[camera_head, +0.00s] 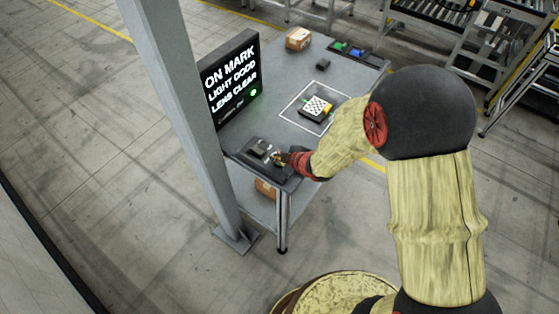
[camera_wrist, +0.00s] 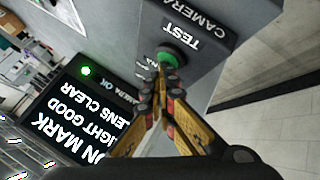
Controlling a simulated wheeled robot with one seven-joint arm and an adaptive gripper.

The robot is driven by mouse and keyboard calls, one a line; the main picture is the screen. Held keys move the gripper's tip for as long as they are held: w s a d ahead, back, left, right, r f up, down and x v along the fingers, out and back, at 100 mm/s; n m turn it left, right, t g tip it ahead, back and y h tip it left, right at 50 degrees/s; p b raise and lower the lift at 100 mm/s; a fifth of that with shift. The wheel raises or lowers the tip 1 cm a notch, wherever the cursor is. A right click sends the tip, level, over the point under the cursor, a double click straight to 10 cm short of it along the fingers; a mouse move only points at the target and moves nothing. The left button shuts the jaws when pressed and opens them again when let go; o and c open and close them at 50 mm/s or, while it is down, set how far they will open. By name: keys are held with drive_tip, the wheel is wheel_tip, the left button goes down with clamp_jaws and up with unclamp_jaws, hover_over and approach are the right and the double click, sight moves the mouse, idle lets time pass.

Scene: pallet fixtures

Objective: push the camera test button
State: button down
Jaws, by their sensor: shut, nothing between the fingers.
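The camera test button is a round green cap (camera_wrist: 172,57) in a dark ring, on a grey box (camera_wrist: 205,28) lettered "CAMERA TEST" in the wrist view. My gripper (camera_wrist: 161,72) is shut and empty, and its fingertips overlap the near edge of the green cap. I cannot tell whether they press it or only hover close. In the head view my gripper (camera_head: 279,157) is at the near corner of the table, beside a dark unit (camera_head: 258,147); the button itself is not clear there. The screen (camera_head: 232,80) reads "ON MARK", "LIGHT GOOD", "LENS CLEAR", with a green light.
A cardboard box (camera_head: 298,38) and a dark tray (camera_head: 352,52) are at the table's far end. A grey post (camera_head: 178,90) stands left of the table.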

drive_tip(key=shift+r+p, duration=0.75)
drive_tip(key=shift+r, duration=0.15)
wheel_tip(320, 180, up, 5)
drive_tip(key=p, duration=0.4)
idle(0.9)
